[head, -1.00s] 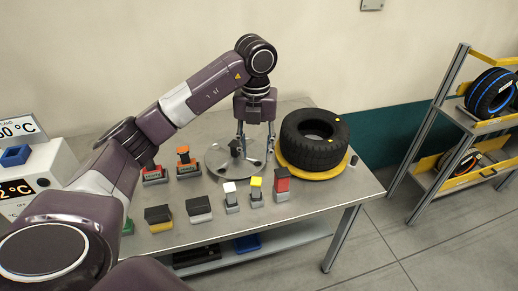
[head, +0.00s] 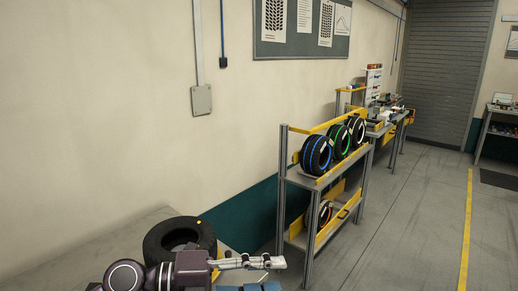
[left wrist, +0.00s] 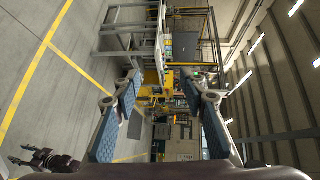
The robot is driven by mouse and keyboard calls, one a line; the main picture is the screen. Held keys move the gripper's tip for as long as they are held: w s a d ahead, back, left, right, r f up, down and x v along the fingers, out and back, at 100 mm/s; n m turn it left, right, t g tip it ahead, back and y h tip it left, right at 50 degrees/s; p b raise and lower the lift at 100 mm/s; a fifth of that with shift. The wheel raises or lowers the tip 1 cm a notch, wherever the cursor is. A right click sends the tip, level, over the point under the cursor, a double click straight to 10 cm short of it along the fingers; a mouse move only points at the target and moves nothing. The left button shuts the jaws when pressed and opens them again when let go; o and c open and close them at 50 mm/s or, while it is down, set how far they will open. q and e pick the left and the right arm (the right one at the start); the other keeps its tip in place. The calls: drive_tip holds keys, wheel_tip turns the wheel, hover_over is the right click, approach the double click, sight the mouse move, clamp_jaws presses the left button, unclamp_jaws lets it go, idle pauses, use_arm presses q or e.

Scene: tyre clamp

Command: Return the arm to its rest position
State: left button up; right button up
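My left gripper (head: 272,275) is at the bottom of the head view, in front of the black tyre and pointing right. In the left wrist view (left wrist: 164,98) its two fingers with blue pads stand wide apart, with nothing between them. The black tyre (head: 165,232) lies on the grey table (head: 85,245) at the lower left, partly hidden by my left arm. A small purple gripper-like part (left wrist: 42,158) shows at the lower left of the left wrist view; it looks like my right gripper, too small to tell its fingers' state.
A grey rack (head: 283,190) with yellow rails holds several tyres with coloured stripes, right of the table. Benches with equipment stand farther back. The grey floor (head: 410,220) with a yellow line (head: 467,220) is clear on the right.

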use_arm(q)
wheel_tip(320, 180, up, 6)
drive_tip(key=w+n+t+h, duration=0.1)
drive_tip(key=n+t+h, duration=0.2)
drive_tip(key=n+t, duration=0.1)
drive_tip(key=w+a+n+t+y, duration=0.5)
drive_tip(key=a+n+t+y, duration=0.5)
drive_tip(key=n+t, duration=0.4)
drive_tip(key=s+a+f+n+g+y, duration=0.2)
drive_tip(key=a+f+n+g+y, duration=0.3)
drive_tip(key=a+f+n+y, duration=0.8)
drive_tip(key=s+a+f+g+h, duration=0.1)
drive_tip(key=s+f+g, duration=0.2)
drive_tip(key=s+f, duration=0.35)
drive_tip(key=s+f+g+h, duration=0.2)
drive_tip(key=s+f+g, duration=0.15)
drive_tip(key=f, duration=0.55)
drive_tip(key=s+d+f+g+h, duration=0.1)
drive_tip(key=s+f+g, duration=0.2)
drive_tip(key=s+f, duration=0.35)
drive_tip(key=s+d+f+g, duration=0.1)
drive_tip(key=s+f+g, duration=0.2)
drive_tip(key=s, duration=0.7)
wheel_tip(320, 180, down, 23)
drive_tip(key=s+g, duration=0.1)
drive_tip(key=s+a+f+g, duration=0.1)
drive_tip(key=s+a+f, duration=0.2)
drive_tip(key=s+f, duration=1.4)
drive_tip(key=shift+s+f+g, duration=0.35)
drive_tip(key=shift+s, duration=0.25)
